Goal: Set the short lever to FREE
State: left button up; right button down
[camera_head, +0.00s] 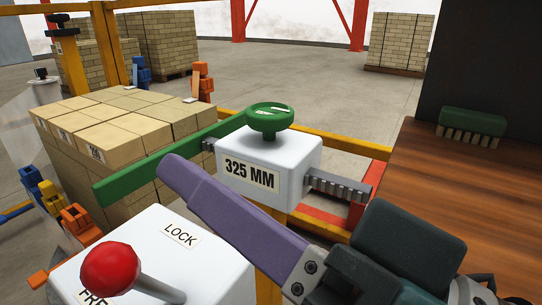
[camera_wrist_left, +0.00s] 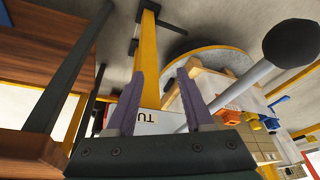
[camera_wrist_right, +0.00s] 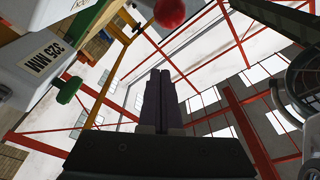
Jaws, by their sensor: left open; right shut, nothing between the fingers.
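The short lever's red ball knob (camera_head: 110,268) stands on a white box (camera_head: 165,235) at the lower left of the head view. Its metal shaft runs from the box at right up to the knob at left. A LOCK label (camera_head: 180,235) is behind the lever; a partly hidden FREE label (camera_head: 95,297) is below the knob. My right gripper (camera_head: 180,172) is shut and empty, its purple fingers crossing above and right of the box, apart from the knob. The right wrist view shows the knob (camera_wrist_right: 169,12) beyond the fingertips. My left gripper (camera_wrist_left: 158,85) is open and empty.
A white box labelled 325 MM (camera_head: 253,175) with a green knob (camera_head: 270,118) stands behind the right gripper. A black-knobbed lever (camera_wrist_left: 291,43) is right of the left fingers.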

jog(key=v, duration=0.7)
jog(key=shift+s+a+f, duration=0.15)
jog(key=shift+s+f, duration=0.1)
jog(key=shift+s, duration=0.4)
pick_arm(q)
jog(key=shift+s+a+f, duration=0.3)
jog(key=shift+s+f, duration=0.1)
jog(key=shift+s, duration=0.1)
